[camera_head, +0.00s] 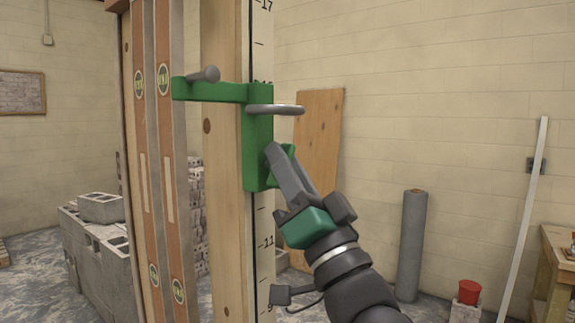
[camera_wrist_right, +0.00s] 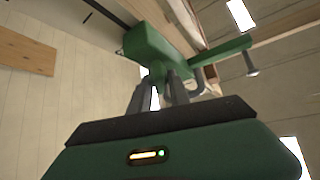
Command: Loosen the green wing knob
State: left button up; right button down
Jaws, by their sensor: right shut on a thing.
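The green wing knob (camera_head: 288,152) sits on the right side of a green bracket (camera_head: 259,135), low on its body, mostly hidden by my fingers. The bracket is fixed on an upright wooden post with a marked scale. My right gripper (camera_head: 279,158) reaches up from the lower right and is shut on the knob. In the right wrist view, the gripper's fingers (camera_wrist_right: 160,92) close just under the green bracket (camera_wrist_right: 158,50); the knob itself is hard to make out there. My left gripper is not in view.
Two wooden spirit levels (camera_head: 168,200) stand left of the post (camera_head: 222,200). Concrete blocks (camera_head: 100,207) are stacked at left. Space to the bracket's right is open.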

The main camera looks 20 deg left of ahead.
dwell(0.4)
jog(key=c, duration=1.6)
grip_release()
jog(key=o, duration=0.4)
jog(key=shift+w+a+f, duration=0.1)
jog(key=shift+w+a, duration=0.1)
jog(key=shift+w, duration=0.05)
jog(key=shift+c, duration=0.2)
jog(key=shift+s, duration=0.15)
jog(key=shift+d, duration=0.1)
jog(key=b+v, duration=0.5)
jog(key=v, duration=1.1)
jog(key=shift+d+f, duration=0.2)
jog(key=shift+f, duration=0.05)
jog(key=shift+o, duration=0.2)
jog(key=shift+s, duration=0.1)
